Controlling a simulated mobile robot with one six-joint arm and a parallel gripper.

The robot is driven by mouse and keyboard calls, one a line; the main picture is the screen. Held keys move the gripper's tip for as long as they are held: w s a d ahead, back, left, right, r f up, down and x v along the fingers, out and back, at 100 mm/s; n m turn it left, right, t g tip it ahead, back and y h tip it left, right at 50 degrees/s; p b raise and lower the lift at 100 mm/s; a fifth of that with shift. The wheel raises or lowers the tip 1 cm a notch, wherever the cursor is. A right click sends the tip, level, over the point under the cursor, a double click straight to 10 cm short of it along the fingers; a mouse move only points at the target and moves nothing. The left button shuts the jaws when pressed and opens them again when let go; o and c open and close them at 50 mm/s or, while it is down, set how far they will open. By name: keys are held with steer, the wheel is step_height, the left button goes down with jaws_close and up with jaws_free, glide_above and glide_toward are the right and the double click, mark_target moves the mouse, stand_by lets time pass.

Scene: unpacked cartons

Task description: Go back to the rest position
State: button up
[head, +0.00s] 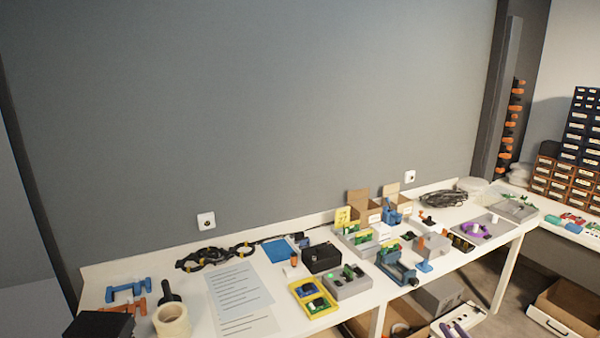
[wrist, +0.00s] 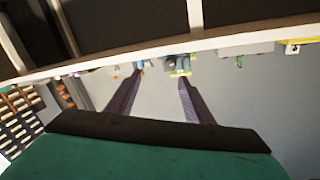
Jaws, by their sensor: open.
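In the wrist view my gripper (wrist: 160,76) shows as two dark, purplish fingers, spread apart with nothing between them. The wrist picture is upside down, with the white table (wrist: 235,37) across its top. The fingertips overlap the picture of items along the table's edge; no contact is visible, and the distance cannot be told. In the head view I cannot make out my gripper clearly. The white table (head: 205,318) runs along the grey wall, with items spread over it.
The table holds a paper sheet (head: 240,298), a tape roll (head: 171,321), a black box (head: 321,258), a blue clamp-like tool (head: 396,268) and coiled cable (head: 443,198). Drawer cabinets (head: 568,180) stand at right. An open carton (head: 572,308) is on the floor.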

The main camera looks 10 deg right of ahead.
steer(key=w+a+f+m+g+h, duration=0.2)
steer(key=w+a+f+h, duration=0.2)
steer(key=f, duration=0.1)
steer(key=s+a+f+g, duration=0.3)
steer(key=a+f+g, duration=0.2)
steer(key=a+f, duration=0.35)
steer(key=s+a+f+g, duration=0.35)
steer(key=a+f, duration=0.35)
steer(key=a, duration=0.3)
steer(key=s+a+f+n+g+y, duration=0.1)
steer(key=s+a+f+n+g, duration=0.15)
steer(key=s+a, duration=0.45)
steer(key=s+a+f+n+g+y, duration=0.1)
steer(key=s+a+f+g, duration=0.4)
steer(key=a, duration=0.4)
steer(key=s+a+r+n+g+y, duration=0.1)
steer(key=s+a+r+g, duration=0.1)
steer(key=s+a, duration=0.4)
steer(key=s+a+r+n+g+y, duration=0.1)
steer(key=s+a+r+n+g, duration=0.1)
steer(key=s+a, duration=0.5)
steer(key=s+g, duration=0.1)
steer(key=s, duration=0.3)
steer(key=shift+a+y, duration=0.25)
steer(key=shift+y, duration=0.05)
steer(key=shift+s, duration=0.1)
